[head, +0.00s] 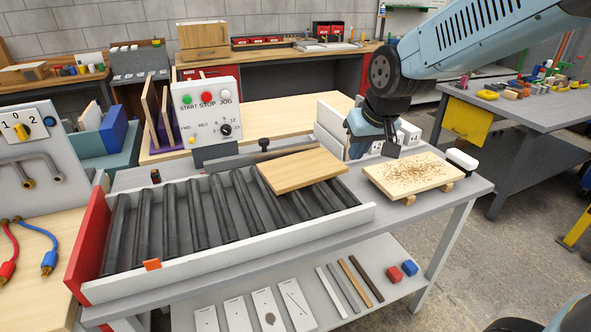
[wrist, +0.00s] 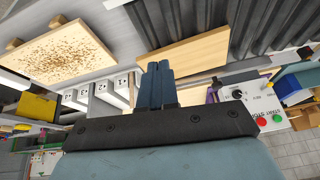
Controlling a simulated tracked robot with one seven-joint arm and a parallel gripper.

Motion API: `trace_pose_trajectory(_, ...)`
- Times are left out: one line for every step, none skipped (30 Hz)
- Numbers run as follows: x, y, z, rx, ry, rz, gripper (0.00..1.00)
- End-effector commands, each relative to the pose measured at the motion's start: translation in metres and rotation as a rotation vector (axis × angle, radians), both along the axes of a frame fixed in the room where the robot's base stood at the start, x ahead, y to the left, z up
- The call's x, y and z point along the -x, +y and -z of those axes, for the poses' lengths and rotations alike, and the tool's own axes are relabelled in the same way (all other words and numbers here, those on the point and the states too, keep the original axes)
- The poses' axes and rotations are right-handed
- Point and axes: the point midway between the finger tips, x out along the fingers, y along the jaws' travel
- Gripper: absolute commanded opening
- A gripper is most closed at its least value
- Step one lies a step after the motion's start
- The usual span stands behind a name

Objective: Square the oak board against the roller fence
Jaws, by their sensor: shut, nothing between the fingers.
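The oak board (head: 300,171) lies flat at the right end of the roller bed, turned at an angle to the rollers (head: 170,220). It also shows in the wrist view (wrist: 185,52). White rails (head: 240,250) run along the rollers' near and far sides; I cannot tell which is called the fence. My gripper (head: 391,151) is shut and empty, pointing down to the right of the oak board and near the far edge of the shavings board. In the wrist view my gripper's closed fingers (wrist: 156,72) appear just beside the oak board's edge, with nothing between them.
A board covered in shavings (head: 410,172) rests on small blocks at the bench's right end. A control box (head: 206,110) and a dark bar with a knob (head: 255,156) stand behind the rollers. A red plate (head: 88,238) closes the left end. The left rollers are clear.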

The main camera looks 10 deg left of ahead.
Motion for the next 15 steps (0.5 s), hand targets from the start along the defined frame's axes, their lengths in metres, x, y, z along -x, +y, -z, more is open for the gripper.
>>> trace_pose_trajectory(-0.003, 0.023, 0.013, 0.009, 0.006, -0.036, 0.00)
trace_pose_trajectory(-0.005, 0.034, 0.019, 0.013, 0.008, -0.054, 0.00)
trace_pose_trajectory(-0.007, 0.050, 0.026, 0.017, 0.006, -0.077, 0.00)
trace_pose_trajectory(-0.008, 0.060, 0.032, 0.021, 0.006, -0.092, 0.00)
trace_pose_trajectory(-0.008, 0.070, 0.037, 0.023, 0.005, -0.107, 0.00)
trace_pose_trajectory(-0.009, 0.082, 0.044, 0.028, 0.004, -0.124, 0.00)
trace_pose_trajectory(-0.009, 0.091, 0.049, 0.031, 0.003, -0.138, 0.00)
trace_pose_trajectory(-0.009, 0.099, 0.053, 0.033, 0.000, -0.149, 0.00)
trace_pose_trajectory(-0.008, 0.108, 0.059, 0.036, -0.001, -0.163, 0.00)
trace_pose_trajectory(-0.008, 0.114, 0.062, 0.039, -0.002, -0.172, 0.00)
trace_pose_trajectory(-0.007, 0.119, 0.065, 0.040, -0.003, -0.180, 0.00)
trace_pose_trajectory(-0.007, 0.124, 0.068, 0.042, -0.005, -0.187, 0.00)
trace_pose_trajectory(-0.006, 0.128, 0.070, 0.043, -0.006, -0.192, 0.00)
trace_pose_trajectory(-0.006, 0.130, 0.072, 0.044, -0.006, -0.195, 0.00)
trace_pose_trajectory(-0.006, 0.132, 0.073, 0.045, -0.007, -0.199, 0.00)
